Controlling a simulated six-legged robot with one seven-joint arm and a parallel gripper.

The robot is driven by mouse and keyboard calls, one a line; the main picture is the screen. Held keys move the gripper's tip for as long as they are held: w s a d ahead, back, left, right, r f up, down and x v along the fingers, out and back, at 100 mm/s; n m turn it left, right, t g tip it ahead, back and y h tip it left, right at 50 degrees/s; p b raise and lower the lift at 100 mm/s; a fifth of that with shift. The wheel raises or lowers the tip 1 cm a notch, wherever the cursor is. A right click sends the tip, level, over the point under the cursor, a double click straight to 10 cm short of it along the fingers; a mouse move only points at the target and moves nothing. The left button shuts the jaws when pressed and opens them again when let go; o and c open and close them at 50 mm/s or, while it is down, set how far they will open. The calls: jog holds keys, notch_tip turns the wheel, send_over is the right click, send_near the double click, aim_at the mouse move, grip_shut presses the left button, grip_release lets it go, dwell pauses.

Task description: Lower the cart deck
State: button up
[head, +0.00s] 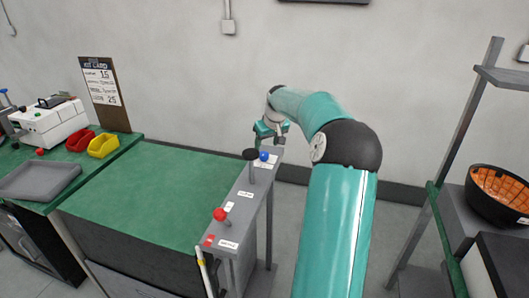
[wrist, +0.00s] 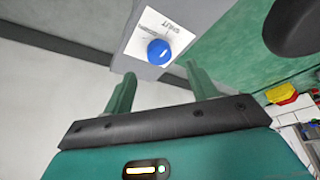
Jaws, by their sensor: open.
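A flat green deck (head: 150,200) lies in the lower middle of the head view, beside a narrow grey control rail (head: 246,200). The rail carries a red ball knob (head: 219,214) at its near end, a black knob (head: 251,154) farther back and a blue ball knob (head: 264,156) at the far end. My gripper (head: 270,132) is at the rail's far end. In the wrist view, my gripper (wrist: 160,88) is open and empty, its fingers pointing toward the blue knob (wrist: 160,51), which sits on a white label. The black knob (wrist: 296,24) is at upper right there.
A green bench at left holds a grey tray (head: 40,181), a red bin (head: 80,141), a yellow bin (head: 103,145) and a white device (head: 48,121). A rack at right holds a black bowl (head: 497,194). Bare wall stands behind the rail.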

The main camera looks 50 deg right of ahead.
aim_at(264, 153)
jog(key=x, duration=0.5)
jog(key=shift+w+f, duration=0.1)
jog(key=shift+f, duration=0.25)
jog(key=shift+d, duration=0.1)
jog(key=c, duration=1)
